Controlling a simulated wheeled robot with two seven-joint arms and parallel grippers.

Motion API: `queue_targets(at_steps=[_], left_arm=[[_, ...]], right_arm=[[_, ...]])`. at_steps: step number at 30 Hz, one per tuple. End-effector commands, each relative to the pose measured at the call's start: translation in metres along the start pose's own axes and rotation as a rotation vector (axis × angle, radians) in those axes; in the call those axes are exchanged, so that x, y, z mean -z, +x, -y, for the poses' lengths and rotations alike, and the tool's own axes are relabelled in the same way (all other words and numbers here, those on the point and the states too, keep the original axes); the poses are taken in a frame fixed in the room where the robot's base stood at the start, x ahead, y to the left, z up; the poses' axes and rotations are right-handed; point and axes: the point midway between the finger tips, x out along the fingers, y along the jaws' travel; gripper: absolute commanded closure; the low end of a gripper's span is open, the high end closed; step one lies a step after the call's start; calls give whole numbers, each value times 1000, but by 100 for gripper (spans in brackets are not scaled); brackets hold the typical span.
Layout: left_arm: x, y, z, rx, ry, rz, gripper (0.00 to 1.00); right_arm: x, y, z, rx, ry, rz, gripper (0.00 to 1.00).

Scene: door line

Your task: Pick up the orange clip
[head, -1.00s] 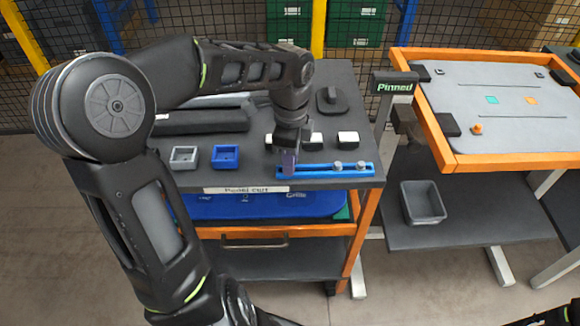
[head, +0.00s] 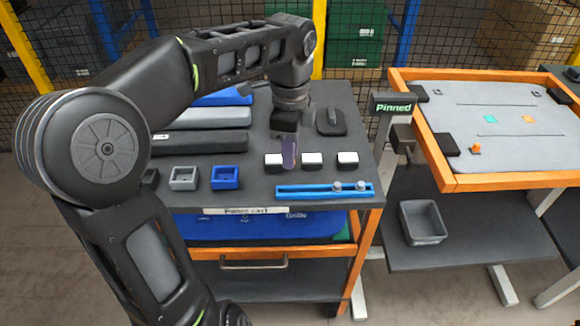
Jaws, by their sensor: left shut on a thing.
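A small orange piece (head: 475,148), which looks like the orange clip, stands on the grey board (head: 510,95) at the right, beside a dark block. My left gripper (head: 288,132) is far to its left, over the dark cart top. It points down, shut on a purple-grey upright piece (head: 289,152) that hangs below it in front of the white-topped blocks. The arm and gripper body partly hide the grip. My right gripper is not in view.
White-topped blocks (head: 312,160), a blue rail (head: 310,191) with grey knobs, and grey (head: 184,179) and blue (head: 226,178) trays sit on the cart (head: 260,184). A "Pinned" sign (head: 394,106) stands between cart and orange-framed board. A grey bin (head: 423,222) sits lower right.

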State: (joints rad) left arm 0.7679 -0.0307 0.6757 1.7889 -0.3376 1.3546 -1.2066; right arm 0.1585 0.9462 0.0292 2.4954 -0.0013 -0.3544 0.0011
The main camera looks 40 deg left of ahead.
Motion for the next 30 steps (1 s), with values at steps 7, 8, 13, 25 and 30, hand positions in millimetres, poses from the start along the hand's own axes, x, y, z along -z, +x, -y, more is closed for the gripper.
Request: queue_targets(at_steps=[7,8,13,25,30], left_arm=[[0,-10,0,-1,0,0,100],[0,-10,0,-1,0,0,100],[0,-10,0,-1,0,0,100],[0,-9,0,-1,0,0,94],[0,-9,0,-1,0,0,100]], right_arm=[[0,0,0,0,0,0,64],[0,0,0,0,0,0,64],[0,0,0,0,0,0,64],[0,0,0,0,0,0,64],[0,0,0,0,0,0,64]])
